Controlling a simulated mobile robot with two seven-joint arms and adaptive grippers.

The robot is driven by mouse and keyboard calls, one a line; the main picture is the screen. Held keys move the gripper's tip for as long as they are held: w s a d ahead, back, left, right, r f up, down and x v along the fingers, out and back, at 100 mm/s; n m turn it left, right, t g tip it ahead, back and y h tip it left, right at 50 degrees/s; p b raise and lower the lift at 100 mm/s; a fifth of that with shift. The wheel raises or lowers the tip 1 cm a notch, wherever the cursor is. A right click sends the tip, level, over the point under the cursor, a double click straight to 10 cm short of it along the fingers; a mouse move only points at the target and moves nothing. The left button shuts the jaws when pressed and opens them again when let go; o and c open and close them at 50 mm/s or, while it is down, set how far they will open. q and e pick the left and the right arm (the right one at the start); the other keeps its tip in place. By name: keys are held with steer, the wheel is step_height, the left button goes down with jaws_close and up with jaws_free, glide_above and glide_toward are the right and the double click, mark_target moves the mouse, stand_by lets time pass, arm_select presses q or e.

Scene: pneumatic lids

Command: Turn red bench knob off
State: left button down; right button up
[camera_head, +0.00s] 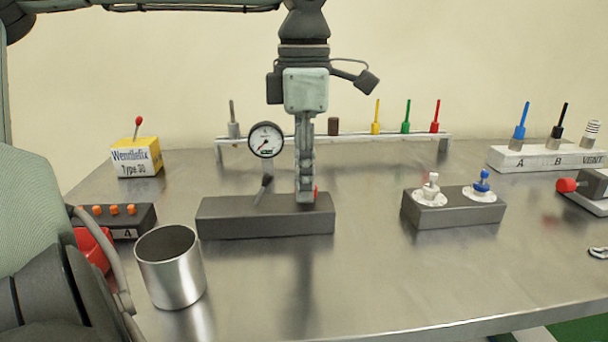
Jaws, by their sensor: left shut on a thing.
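A dark grey block (265,222) stands on the metal bench, left of the middle. A small part of a red knob (317,192) shows at its right end, beside my fingertips. My left gripper (306,196) points straight down over that end of the block. Its fingers are shut on the red knob, and they hide most of it. The knob's turn position cannot be read. A black lever (265,187) stands on the same block, left of the gripper, tilted. My right gripper does not show.
A round gauge (266,140) stands just left of my fingers. A rack (380,137) with coloured pins is behind. A metal cup (171,266) stands front left. A grey block (452,213) with white and blue valves stands right. The bench's front middle is clear.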

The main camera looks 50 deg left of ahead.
arm_select(q)
steer(key=c, duration=1.2)
jaws_free()
steer(key=shift+r, duration=0.15)
step_height(320, 180, up, 12)
steer(key=shift+f, duration=0.1)
